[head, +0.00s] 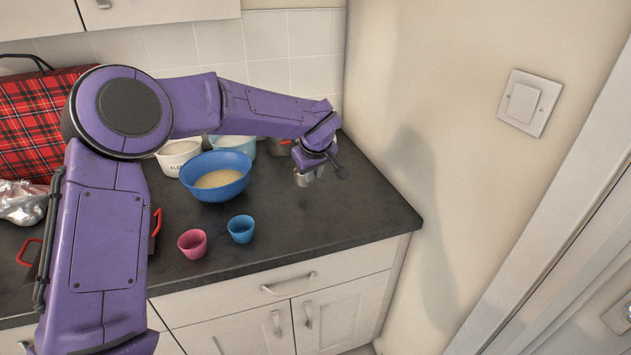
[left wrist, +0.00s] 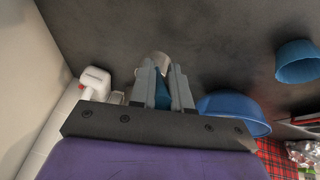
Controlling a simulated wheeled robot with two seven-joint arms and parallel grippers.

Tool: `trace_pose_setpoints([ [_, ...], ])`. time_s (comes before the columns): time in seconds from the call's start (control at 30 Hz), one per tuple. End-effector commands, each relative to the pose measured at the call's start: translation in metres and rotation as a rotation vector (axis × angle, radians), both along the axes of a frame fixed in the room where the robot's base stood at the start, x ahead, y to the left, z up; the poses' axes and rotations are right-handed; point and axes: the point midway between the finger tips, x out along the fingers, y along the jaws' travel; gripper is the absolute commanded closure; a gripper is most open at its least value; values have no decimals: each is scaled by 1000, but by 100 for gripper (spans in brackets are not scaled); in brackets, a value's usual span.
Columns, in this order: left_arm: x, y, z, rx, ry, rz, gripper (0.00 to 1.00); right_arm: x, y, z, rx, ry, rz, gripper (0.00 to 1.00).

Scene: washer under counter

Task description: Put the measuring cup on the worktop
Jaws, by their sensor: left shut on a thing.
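The measuring cup (head: 304,179) is a small metallic cup near the right end of the dark worktop (head: 330,215). My left gripper (head: 312,168) is shut on it, pointing down. In the left wrist view the cup's pale rounded part (left wrist: 159,58) shows just past the fingertips (left wrist: 163,72), with a blue strip between the fingers. The fingers partly hide the cup. I cannot tell whether its base touches the worktop. My right gripper is not in view.
A blue bowl (head: 215,184) of pale contents, a flour container (head: 176,160), a pink cup (head: 192,244) and a small blue cup (head: 241,229) stand to the left. A wall (head: 400,120) borders the right. The worktop's front right is clear.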

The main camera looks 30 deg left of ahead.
Motion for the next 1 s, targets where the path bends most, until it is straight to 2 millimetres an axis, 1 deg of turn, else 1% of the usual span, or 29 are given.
trace_pose_setpoints([
  [0.03,6,1,-5,1,0,1,100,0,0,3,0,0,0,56],
  [0.17,16,2,-19,1,2,-1,100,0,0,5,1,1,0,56],
  [0.2,17,2,-27,1,2,-2,100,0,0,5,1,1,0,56],
  [0.3,17,1,-43,3,2,-4,100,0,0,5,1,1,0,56],
  [0.4,17,2,-50,0,0,-2,100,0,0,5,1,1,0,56],
  [0.53,16,2,-51,-1,1,-1,100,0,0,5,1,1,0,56],
  [0.57,16,2,-51,-1,1,-1,80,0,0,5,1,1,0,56],
  [0.6,16,2,-51,-1,2,-1,67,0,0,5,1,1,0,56],
  [0.63,16,2,-51,-1,2,-1,57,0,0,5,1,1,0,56],
  [0.9,16,2,-49,-1,0,-1,57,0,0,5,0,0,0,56],
  [1.0,14,0,-42,-1,-2,-1,57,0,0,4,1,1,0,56],
])
